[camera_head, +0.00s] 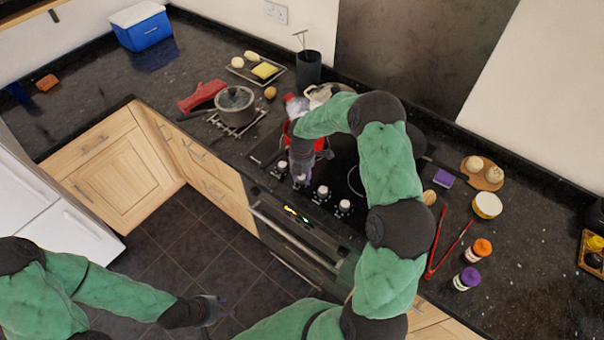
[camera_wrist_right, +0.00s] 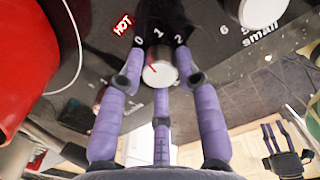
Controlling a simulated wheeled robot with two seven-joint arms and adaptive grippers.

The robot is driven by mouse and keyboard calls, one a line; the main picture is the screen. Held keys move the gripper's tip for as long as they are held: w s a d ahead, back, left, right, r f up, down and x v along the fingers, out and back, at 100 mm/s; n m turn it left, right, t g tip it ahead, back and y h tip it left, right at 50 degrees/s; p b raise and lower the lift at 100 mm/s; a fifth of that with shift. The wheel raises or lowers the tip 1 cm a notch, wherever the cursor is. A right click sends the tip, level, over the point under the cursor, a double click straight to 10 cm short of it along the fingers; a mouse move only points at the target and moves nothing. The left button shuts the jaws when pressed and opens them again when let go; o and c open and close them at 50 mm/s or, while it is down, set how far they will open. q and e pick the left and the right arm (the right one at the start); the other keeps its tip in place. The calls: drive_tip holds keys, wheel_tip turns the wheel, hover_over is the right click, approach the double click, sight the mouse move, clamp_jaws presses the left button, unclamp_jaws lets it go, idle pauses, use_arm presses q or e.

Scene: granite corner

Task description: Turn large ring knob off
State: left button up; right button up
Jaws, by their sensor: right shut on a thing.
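A white stove knob (camera_wrist_right: 160,74) with a red mark sits between the purple fingers of my right gripper (camera_wrist_right: 158,85) in the right wrist view. The dial digits 0, 1 and 2 show beyond it, and its red mark points to the upper left, roughly towards the 0. A red lit "HOT" sign (camera_wrist_right: 123,24) is beside the dial. My right gripper (camera_head: 301,181) is shut on this knob at the stove front in the head view and partly hides it. My left gripper (camera_head: 217,310) hangs open and empty over the floor.
Other knobs (camera_head: 322,192) stand close by along the stove front; one (camera_wrist_right: 262,12) has "small" printed near it. A red pot (camera_wrist_right: 35,55) is close to my right gripper. A grey lidded pot (camera_head: 235,107) stands left. Red tongs (camera_head: 436,253) lie right.

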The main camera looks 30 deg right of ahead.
drive_tip(key=shift+n, duration=0.9)
drive_tip(key=shift+p, duration=0.3)
drive_tip(key=o, duration=1.2)
drive_tip(key=shift+c, duration=0.2)
wheel_tip(320, 180, up, 12)
